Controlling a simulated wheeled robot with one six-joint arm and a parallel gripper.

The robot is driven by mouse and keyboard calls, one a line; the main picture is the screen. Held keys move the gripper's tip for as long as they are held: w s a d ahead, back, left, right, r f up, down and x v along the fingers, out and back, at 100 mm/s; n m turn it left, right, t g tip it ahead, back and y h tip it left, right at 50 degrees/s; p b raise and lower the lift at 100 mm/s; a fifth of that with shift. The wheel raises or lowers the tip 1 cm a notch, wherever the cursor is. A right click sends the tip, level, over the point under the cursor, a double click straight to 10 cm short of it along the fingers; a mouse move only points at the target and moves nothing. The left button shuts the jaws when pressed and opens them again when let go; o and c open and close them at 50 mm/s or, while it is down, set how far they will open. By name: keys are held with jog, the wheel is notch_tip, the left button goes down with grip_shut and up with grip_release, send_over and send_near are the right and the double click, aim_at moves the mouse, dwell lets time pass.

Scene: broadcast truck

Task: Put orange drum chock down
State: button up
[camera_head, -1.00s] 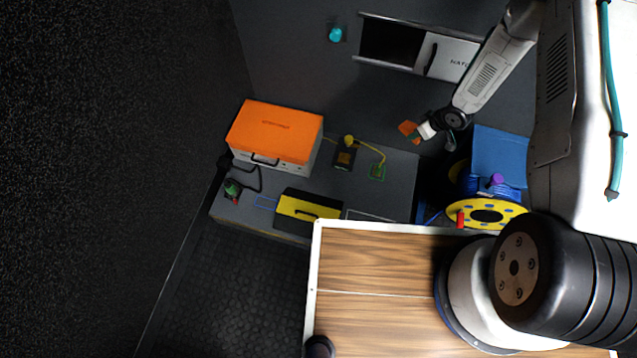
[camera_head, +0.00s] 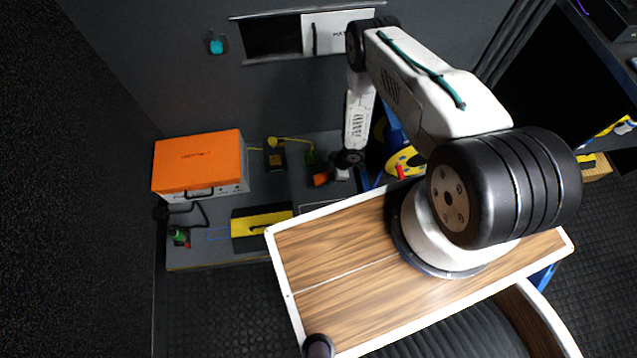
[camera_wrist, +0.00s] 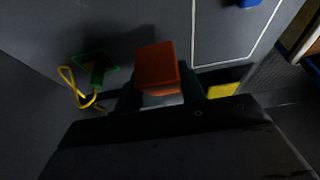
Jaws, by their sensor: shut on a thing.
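The orange drum chock (camera_head: 321,179) is a small orange block, held at the end of my arm over the right part of the grey bench. In the wrist view the chock (camera_wrist: 157,67) sits between the jaws, its top face showing. My gripper (camera_head: 334,177) is shut on it; in the wrist view my gripper (camera_wrist: 160,98) shows dark fingers on both sides of the chock. The bench surface lies below the chock; I cannot tell whether they touch. A white-outlined area (camera_wrist: 222,62) is marked on the bench to the right of the chock in the wrist view.
On the bench (camera_head: 215,255) stand an orange-topped case (camera_head: 198,163), a yellow-topped black box (camera_head: 262,222) and a green-outlined patch with a yellow cable (camera_wrist: 72,85). A blue and yellow cable drum (camera_head: 404,162) stands right of the bench. My wood-topped base is in front.

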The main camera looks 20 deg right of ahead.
notch_tip(320, 180, down, 8)
jog(key=shift+r, duration=0.1)
dwell(0.4)
jog(key=o, duration=1.1)
jog(key=shift+c, duration=0.2)
